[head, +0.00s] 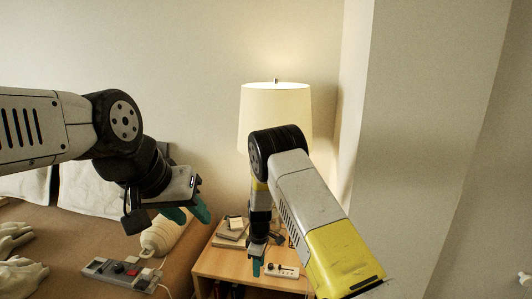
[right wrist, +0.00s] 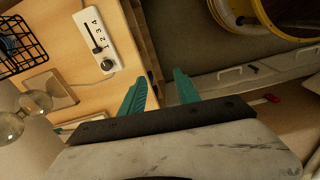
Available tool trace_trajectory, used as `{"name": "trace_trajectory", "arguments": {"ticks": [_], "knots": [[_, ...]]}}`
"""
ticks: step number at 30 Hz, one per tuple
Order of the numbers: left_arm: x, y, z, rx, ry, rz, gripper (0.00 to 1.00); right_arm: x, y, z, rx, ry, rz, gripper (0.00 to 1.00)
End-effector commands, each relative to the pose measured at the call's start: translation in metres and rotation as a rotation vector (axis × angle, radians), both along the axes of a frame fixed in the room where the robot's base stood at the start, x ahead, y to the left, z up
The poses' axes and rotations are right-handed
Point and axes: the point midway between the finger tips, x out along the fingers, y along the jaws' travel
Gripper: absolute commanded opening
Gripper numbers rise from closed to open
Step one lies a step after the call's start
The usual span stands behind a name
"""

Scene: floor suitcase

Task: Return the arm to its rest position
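My left gripper (head: 189,211) comes in from the left in the head view, above the bed edge. Its teal fingers are apart with nothing seen between them. My right arm bends over the bedside table, and my right gripper (head: 257,264) points down at the table's front edge. In the right wrist view the two teal fingers of my right gripper (right wrist: 160,92) stand apart, with no object between them.
The wooden bedside table (head: 215,264) carries a lit lamp (head: 265,100) and a white switch strip (head: 283,271). A wall corner stands at right.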

Motion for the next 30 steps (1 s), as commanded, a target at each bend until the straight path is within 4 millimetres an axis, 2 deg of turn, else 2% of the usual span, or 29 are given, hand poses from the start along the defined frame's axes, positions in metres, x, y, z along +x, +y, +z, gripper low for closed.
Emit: {"name": "trace_trajectory", "arguments": {"ticks": [5, 11, 14, 17, 18, 24, 30], "knots": [[0.000, 0.000, 0.000, 0.000, 0.000, 0.000, 0.36, 0.003, -0.006, 0.033, 0.026, -0.013, -0.063, 0.38], [0.000, 0.000, 0.000, 0.000, 0.000, 0.000, 0.36, 0.004, -0.015, 0.085, 0.069, -0.032, -0.164, 0.38], [0.000, 0.000, 0.000, 0.000, 0.000, 0.000, 0.36, 0.001, -0.023, 0.120, 0.100, -0.045, -0.231, 0.38], [0.000, 0.000, 0.000, 0.000, 0.000, 0.000, 0.36, -0.006, -0.035, 0.165, 0.139, -0.062, -0.318, 0.38], [0.000, 0.000, 0.000, 0.000, 0.000, 0.000, 0.36, -0.010, -0.040, 0.186, 0.158, -0.071, -0.358, 0.38], [0.000, 0.000, 0.000, 0.000, 0.000, 0.000, 0.36, -0.048, -0.072, 0.279, 0.246, -0.106, -0.551, 0.38], [0.000, 0.000, 0.000, 0.000, 0.000, 0.000, 0.36, -0.103, -0.103, 0.352, 0.325, -0.146, -0.729, 0.38]]}}
